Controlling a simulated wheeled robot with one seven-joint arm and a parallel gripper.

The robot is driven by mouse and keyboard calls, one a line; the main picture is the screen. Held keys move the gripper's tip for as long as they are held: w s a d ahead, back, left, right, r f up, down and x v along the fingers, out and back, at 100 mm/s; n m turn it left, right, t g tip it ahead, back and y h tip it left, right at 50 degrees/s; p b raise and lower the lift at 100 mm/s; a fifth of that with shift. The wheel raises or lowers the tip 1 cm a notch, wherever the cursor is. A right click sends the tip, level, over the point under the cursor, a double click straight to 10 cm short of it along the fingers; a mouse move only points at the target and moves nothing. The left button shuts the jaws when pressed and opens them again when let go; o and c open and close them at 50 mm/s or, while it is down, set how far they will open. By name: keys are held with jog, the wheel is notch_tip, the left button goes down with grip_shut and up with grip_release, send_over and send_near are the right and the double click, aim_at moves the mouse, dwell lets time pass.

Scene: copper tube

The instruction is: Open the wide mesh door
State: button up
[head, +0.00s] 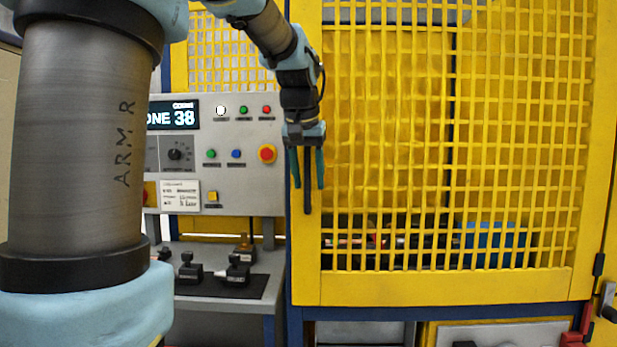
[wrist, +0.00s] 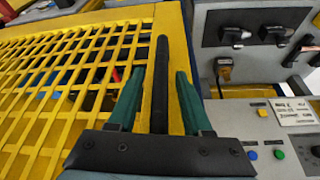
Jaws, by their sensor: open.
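The wide yellow mesh door (head: 440,288) fills the right of the head view and appears shut. It also shows in the wrist view (wrist: 172,25), its mesh on the left. A dark upright bar handle (head: 307,203) runs along the door's left frame; the handle also shows in the wrist view (wrist: 161,60). My gripper (head: 308,187) points down at the handle. In the wrist view my gripper (wrist: 160,72) is open, one green finger on each side of the bar, with gaps visible. Whether the bar sits fully between the finger pads in depth is unclear.
A grey control panel (head: 225,190) with buttons and a display stands left of the door. Below it is a bench with black clamps (head: 235,270). Blue and dark items (head: 490,240) lie behind the mesh. A dark latch with red parts (head: 583,325) is at lower right.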

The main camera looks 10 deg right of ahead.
grip_shut()
dwell(1.3)
